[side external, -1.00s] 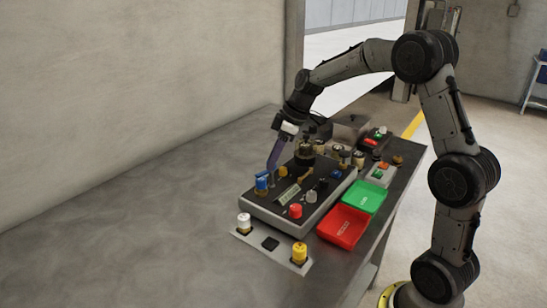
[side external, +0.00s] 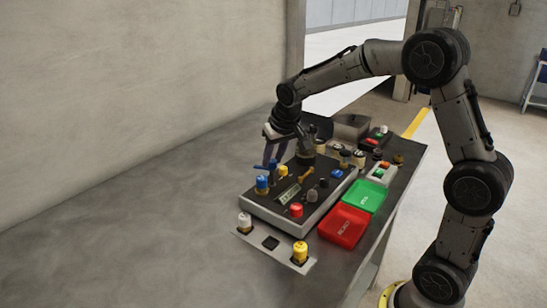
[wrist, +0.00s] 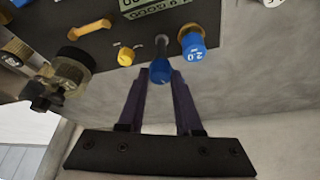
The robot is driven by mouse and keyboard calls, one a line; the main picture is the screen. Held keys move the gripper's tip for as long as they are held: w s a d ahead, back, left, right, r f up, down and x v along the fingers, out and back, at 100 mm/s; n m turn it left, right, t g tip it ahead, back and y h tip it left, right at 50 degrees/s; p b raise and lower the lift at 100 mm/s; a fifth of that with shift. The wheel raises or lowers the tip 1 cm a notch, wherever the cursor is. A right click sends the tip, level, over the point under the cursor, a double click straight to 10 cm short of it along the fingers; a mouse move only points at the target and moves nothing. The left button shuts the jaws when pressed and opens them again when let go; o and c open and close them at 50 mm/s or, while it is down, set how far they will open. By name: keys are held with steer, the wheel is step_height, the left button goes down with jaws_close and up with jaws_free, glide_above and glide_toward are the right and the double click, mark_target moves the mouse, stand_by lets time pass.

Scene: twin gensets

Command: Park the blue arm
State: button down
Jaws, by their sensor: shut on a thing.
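The blue arm (wrist: 160,68) is a dark grey stem with a blue rounded end on the dark-topped panel (wrist: 105,45). In the wrist view its blue end lies between the tips of my gripper (wrist: 160,77), which is shut on it. In the side view my gripper (side external: 270,166) reaches down to the left end of the panel, and the fingers partly hide the arm. A separate blue cap with white figures (wrist: 192,42) is just right of the arm in the wrist view. It also shows in the side view (side external: 262,185).
On the panel are a yellow knob (wrist: 125,56), a brass handle (wrist: 88,29), a dark round fitting (wrist: 68,72) and a red knob (side external: 296,210). Red (side external: 343,225) and green (side external: 364,197) trays lie alongside. A plate with white (side external: 244,222) and yellow (side external: 300,252) caps is in front. The left of the table is clear.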

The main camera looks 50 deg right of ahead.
steer(key=shift+a+m+g+h, duration=0.1)
steer(key=shift+m+g+h, duration=0.2)
steer(key=shift+m, duration=0.85)
steer(key=shift+m+g+h, duration=0.2)
steer(key=shift+m+h, duration=0.2)
steer(key=shift+m, duration=0.75)
steer(key=c, duration=0.6)
jaws_free()
steer(key=v, duration=1.4)
steer(key=shift+w, duration=0.1)
